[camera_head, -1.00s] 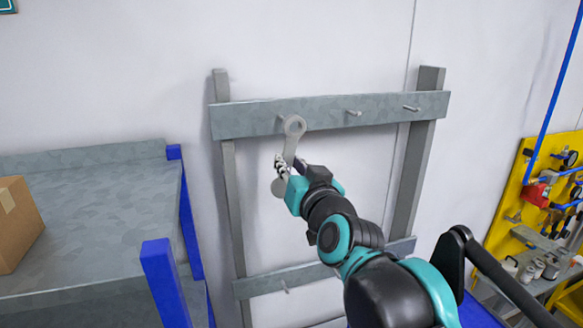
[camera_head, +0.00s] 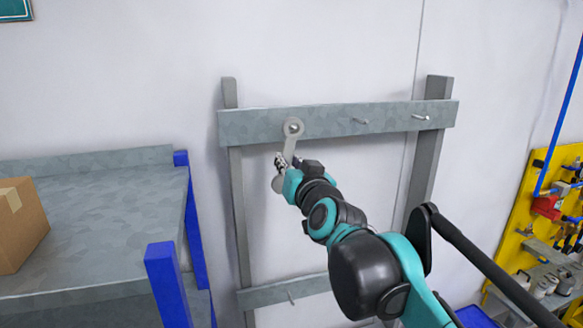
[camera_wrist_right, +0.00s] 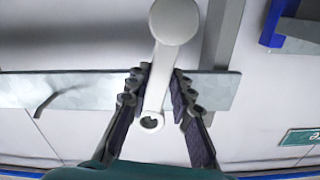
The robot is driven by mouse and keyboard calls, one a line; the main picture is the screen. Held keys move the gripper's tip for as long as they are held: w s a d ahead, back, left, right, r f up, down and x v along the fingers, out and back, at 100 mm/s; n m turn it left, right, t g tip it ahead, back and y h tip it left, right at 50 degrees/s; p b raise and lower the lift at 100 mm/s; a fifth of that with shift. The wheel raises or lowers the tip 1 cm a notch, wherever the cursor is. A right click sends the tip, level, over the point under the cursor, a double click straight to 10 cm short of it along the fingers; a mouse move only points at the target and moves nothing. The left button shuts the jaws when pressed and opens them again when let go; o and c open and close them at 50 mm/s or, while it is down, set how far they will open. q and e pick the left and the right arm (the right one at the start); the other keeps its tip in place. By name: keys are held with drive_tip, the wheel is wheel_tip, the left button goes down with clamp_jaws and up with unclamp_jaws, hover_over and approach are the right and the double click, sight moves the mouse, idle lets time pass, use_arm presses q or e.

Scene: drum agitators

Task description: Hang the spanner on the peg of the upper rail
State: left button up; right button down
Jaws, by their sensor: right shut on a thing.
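The spanner (camera_head: 289,149) is pale grey, with a ring at its upper end and a round disc at its lower end. My right gripper (camera_head: 282,164) is shut on its shank. The ring is in front of the left part of the upper rail (camera_head: 330,121), over the left peg's place; a small bright spot, seemingly the peg tip, shows in its hole. How deep the peg sits is unclear. In the right wrist view the spanner (camera_wrist_right: 158,82) lies between both fingers (camera_wrist_right: 152,95). My left gripper is not in view.
A lower rail (camera_head: 265,295) has a peg too. A grey-topped bench (camera_head: 100,225) with a cardboard box (camera_head: 18,225) stands left; a yellow tool board (camera_head: 530,205) stands right.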

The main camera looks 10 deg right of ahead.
drive_tip(key=shift+w, duration=0.8)
drive_tip(key=shift+w+f+b, duration=0.35)
drive_tip(key=shift+w+f, duration=0.05)
drive_tip(key=shift+w, duration=0.3)
drive_tip(key=c, duration=1.3)
unclamp_jaws()
drive_tip(key=shift+o, duration=0.2)
drive_tip(key=shift+a, duration=0.1)
